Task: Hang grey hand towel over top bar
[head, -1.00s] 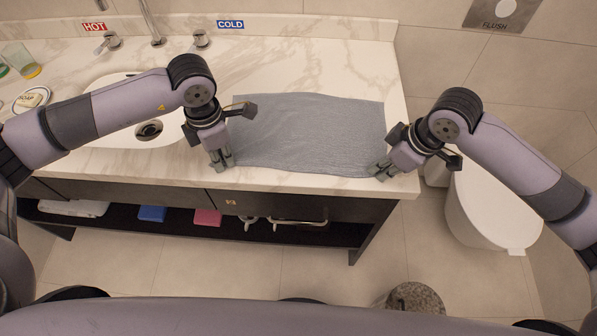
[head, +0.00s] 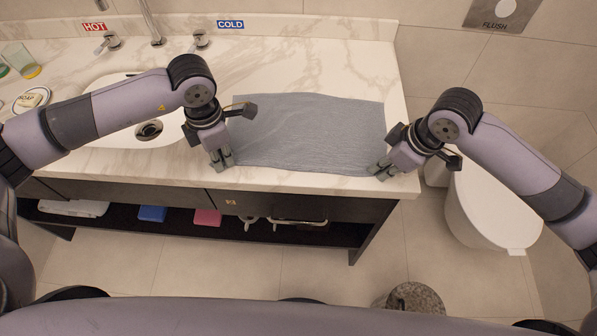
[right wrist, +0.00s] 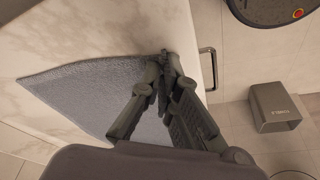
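The grey hand towel (head: 305,130) lies spread almost flat on the marble countertop, its front edge close to the counter's front edge. My left gripper (head: 221,160) points down at the towel's front left corner; the gap between its fingers is too small to judge. My right gripper (head: 379,168) is at the front right corner. In the right wrist view, the fingertips of my right gripper (right wrist: 165,62) come together at the corner of the towel (right wrist: 100,95). A metal bar (head: 300,222) shows below the counter front, and a bar also shows in the right wrist view (right wrist: 209,68). I cannot tell whether either is the top bar.
A sink (head: 115,130) lies left of the towel, with the faucet (head: 155,35) behind. A soap dish (head: 30,99) and a glass (head: 22,62) stand at far left. The toilet (head: 490,215) is right of the counter. A bin (head: 415,300) stands on the floor in front.

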